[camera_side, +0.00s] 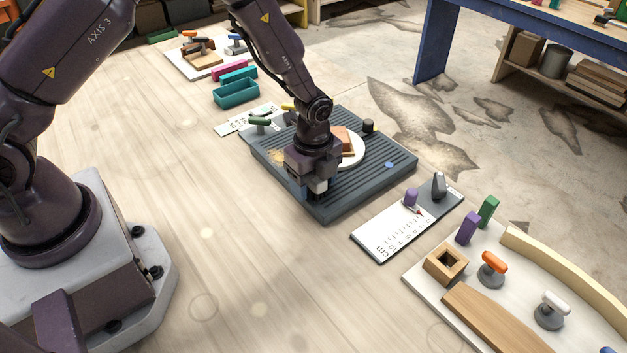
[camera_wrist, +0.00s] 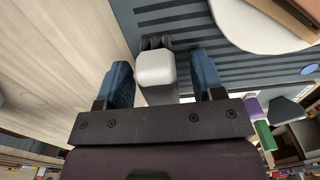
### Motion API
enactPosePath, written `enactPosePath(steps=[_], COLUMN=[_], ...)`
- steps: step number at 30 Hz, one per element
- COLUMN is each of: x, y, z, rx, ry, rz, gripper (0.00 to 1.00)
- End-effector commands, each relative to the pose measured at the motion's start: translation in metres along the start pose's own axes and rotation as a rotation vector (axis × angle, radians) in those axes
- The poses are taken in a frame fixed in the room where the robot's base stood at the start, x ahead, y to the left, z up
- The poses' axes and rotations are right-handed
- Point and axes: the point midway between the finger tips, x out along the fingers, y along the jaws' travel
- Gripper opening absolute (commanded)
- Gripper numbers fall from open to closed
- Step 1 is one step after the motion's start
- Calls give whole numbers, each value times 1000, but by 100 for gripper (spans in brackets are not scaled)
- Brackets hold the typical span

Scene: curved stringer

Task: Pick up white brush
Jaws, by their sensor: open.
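A white block-like piece (camera_wrist: 156,70), which looks like the white brush's top, shows between my gripper's two blue fingers in the wrist view. Dark parts show just behind it, and its lower part is hidden. My gripper (camera_wrist: 163,72) is open, with a gap visible on the right of the white piece and a narrower one on the left. In the side view my gripper (camera_side: 316,190) is low over the near edge of the dark ribbed board (camera_side: 350,194). A pale bit shows between the fingers there, too small to make out.
A white plate (camera_side: 356,150) with a brown block (camera_side: 341,138) sits on the board behind my gripper. A black knob (camera_side: 368,126) stands at its far edge. A scale card (camera_side: 395,232) and a tray with an orange-handled piece (camera_side: 492,267) and white-handled piece (camera_side: 551,307) lie right.

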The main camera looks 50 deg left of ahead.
Motion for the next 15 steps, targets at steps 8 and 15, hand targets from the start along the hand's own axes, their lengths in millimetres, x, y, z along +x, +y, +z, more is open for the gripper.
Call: enactPosePath(steps=[8,15], x=[0,0], y=[0,0], z=[0,0], rx=[0,0], ry=[0,0], rz=[-1,-1], gripper=[43,8])
